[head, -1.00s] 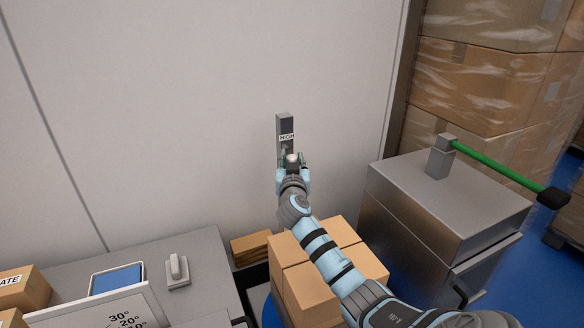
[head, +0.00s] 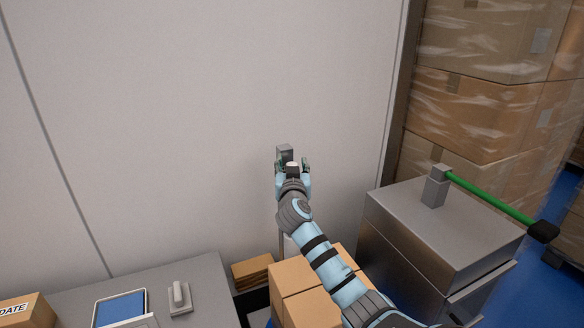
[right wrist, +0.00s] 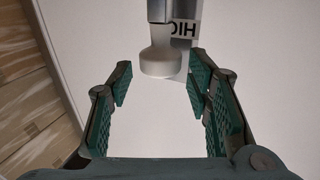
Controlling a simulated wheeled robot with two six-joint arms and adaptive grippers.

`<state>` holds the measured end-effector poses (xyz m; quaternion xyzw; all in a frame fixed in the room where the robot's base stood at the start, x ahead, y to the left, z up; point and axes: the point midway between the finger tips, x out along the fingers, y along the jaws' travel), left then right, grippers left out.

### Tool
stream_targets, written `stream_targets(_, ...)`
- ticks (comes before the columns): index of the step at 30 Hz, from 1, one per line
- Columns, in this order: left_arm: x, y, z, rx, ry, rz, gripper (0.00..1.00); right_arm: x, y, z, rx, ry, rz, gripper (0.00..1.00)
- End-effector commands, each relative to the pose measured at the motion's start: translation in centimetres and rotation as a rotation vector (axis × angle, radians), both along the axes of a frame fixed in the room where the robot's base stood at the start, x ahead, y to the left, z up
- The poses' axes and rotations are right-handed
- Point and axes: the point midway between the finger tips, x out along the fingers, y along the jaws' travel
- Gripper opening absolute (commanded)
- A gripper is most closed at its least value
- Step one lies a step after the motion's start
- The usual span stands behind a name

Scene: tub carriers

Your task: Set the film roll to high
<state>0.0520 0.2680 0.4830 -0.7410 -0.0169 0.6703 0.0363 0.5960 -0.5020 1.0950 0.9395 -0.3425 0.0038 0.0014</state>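A grey upright bar (head: 286,150) stands against the pale wall in the head view, mostly hidden behind my right gripper. A pale round knob (right wrist: 160,60) on a grey stem shows in the right wrist view, beside a label (right wrist: 182,30) with HIGH letters upside down; I take it as the film roll's control. My right gripper (head: 292,162) is raised in front of the bar. Its fingers (right wrist: 160,75) are spread, with the knob at the gap near the fingertips and clear space beside it. Contact cannot be seen. My left gripper is out of view.
A metal cabinet (head: 440,232) with a green-handled lever (head: 495,200) stands at right. Cardboard boxes (head: 310,285) sit below my right arm. A grey bench (head: 205,270) with a tablet (head: 120,306) and a switch (head: 179,296) is at lower left. Wrapped cartons (head: 490,105) stack at back right.

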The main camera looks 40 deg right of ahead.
Motion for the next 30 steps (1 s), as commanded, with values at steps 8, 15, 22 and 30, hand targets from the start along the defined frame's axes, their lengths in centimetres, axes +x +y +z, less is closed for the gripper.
stream_targets(8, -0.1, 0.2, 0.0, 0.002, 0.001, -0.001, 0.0, -0.1, 0.1, -0.3, 0.003, 0.004, 0.0, 0.47)
stream_targets(15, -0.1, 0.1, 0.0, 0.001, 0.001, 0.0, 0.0, -3.4, 3.0, -0.4, 0.003, 0.004, 0.002, 0.47)
stream_targets(22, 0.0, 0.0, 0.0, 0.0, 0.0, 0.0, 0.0, -7.9, 6.8, -0.3, 0.003, 0.002, 0.002, 0.47)
stream_targets(30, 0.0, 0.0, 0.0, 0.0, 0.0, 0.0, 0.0, -9.3, 7.8, -0.2, 0.003, 0.003, -0.001, 0.47)
